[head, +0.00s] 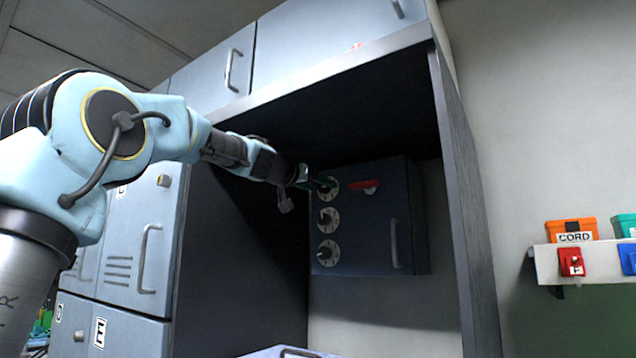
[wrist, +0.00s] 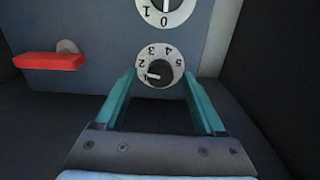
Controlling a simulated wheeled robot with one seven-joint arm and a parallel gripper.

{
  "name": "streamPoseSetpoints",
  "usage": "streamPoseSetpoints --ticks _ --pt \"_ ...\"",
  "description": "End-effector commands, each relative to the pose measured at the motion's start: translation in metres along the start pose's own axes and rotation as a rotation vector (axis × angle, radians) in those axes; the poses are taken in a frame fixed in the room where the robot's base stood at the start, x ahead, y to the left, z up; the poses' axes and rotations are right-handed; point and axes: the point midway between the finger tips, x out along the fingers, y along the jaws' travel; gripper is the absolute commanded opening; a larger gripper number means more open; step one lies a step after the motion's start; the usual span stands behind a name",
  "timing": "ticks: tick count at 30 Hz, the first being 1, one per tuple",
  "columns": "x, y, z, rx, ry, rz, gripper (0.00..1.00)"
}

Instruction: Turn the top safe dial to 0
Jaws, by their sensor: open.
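The top safe dial (head: 328,188) is a white numbered disc with a black knob, on the upper left of the dark safe's door (head: 370,225). In the wrist view, which appears upside down, the top dial (wrist: 172,58) shows digits 1 to 5, and its knob mark seems to point near 1. My gripper (wrist: 158,75) is open, with one teal finger on each side of this dial. In the head view my gripper (head: 317,182) is at the top dial and partly covers it. Whether the fingers touch the knob cannot be told.
A red handle (head: 364,187) is right of the top dial. The middle dial (head: 328,219) and bottom dial (head: 328,253) are below it. A grey door handle (head: 394,243) is at right. Cabinet walls (head: 465,210) enclose the safe's recess.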

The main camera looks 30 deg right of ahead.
Motion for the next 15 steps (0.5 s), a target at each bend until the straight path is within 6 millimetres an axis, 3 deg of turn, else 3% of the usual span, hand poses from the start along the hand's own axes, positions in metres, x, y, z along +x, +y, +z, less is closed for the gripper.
streamPoseSetpoints --ticks 4,15 --pt "-0.0003 0.0 0.0001 0.0 0.0 0.0 0.71" --pt "-0.0005 -0.0001 -0.0001 0.0 0.0 0.0 0.29"
